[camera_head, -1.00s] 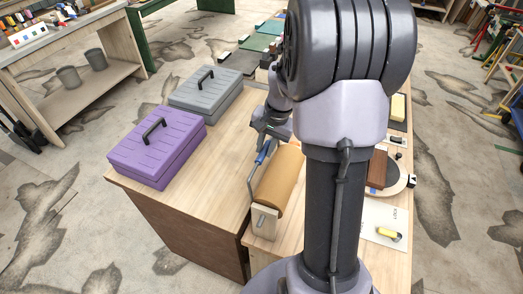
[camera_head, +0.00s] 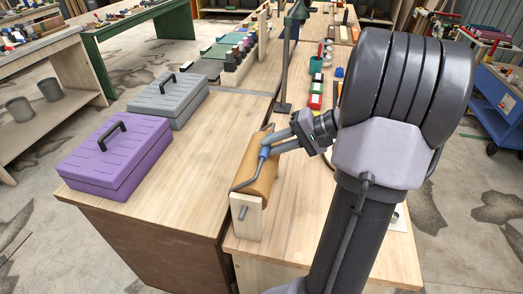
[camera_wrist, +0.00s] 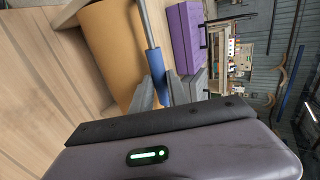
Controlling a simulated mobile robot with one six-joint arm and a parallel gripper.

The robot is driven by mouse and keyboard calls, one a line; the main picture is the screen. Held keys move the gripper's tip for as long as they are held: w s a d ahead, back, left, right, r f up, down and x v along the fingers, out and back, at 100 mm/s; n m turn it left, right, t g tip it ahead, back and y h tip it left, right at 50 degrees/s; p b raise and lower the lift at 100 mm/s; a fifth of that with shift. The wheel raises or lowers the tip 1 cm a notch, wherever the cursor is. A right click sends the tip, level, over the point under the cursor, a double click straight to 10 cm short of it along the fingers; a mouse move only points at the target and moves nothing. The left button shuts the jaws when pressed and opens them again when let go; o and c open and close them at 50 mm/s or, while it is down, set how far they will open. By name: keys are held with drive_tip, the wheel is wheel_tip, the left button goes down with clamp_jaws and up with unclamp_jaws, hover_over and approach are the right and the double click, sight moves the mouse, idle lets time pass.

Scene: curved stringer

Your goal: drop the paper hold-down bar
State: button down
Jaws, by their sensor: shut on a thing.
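The paper hold-down bar (camera_head: 243,185) is a bent grey rod with a blue grip (camera_head: 264,153). It lies across the near side of the brown paper roll (camera_head: 264,182), which sits on a pale wooden stand (camera_head: 246,217). I cannot tell whether the bar touches the paper. My gripper (camera_head: 270,152) is shut on the blue grip from the right. In the wrist view, the blue grip (camera_wrist: 156,66) runs down between the two grey fingers of my gripper (camera_wrist: 161,90), and the brown roll (camera_wrist: 107,50) is at the left.
A purple toolbox (camera_head: 115,155) and a grey toolbox (camera_head: 168,98) stand on the bench left of the roll. A dark post (camera_head: 284,75) stands behind it. Small items line the right bench farther back. The bench wood between toolboxes and roll is clear.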

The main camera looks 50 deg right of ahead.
sight(268, 159)
drive_tip(key=shift+s+d+f+b, duration=0.15)
drive_tip(key=shift+s+f+b, duration=0.2)
drive_tip(key=shift+f, duration=0.45)
drive_tip(key=shift+s+d+f+b, duration=0.1)
drive_tip(key=shift+s+f+b, duration=0.25)
drive_tip(key=shift+f, duration=0.4)
drive_tip(key=shift+s+f, duration=0.15)
drive_tip(key=c, duration=1.3)
unclamp_jaws()
drive_tip(key=shift+d, duration=0.1)
drive_tip(key=shift+r, duration=0.25)
drive_tip(key=shift+d, duration=0.1)
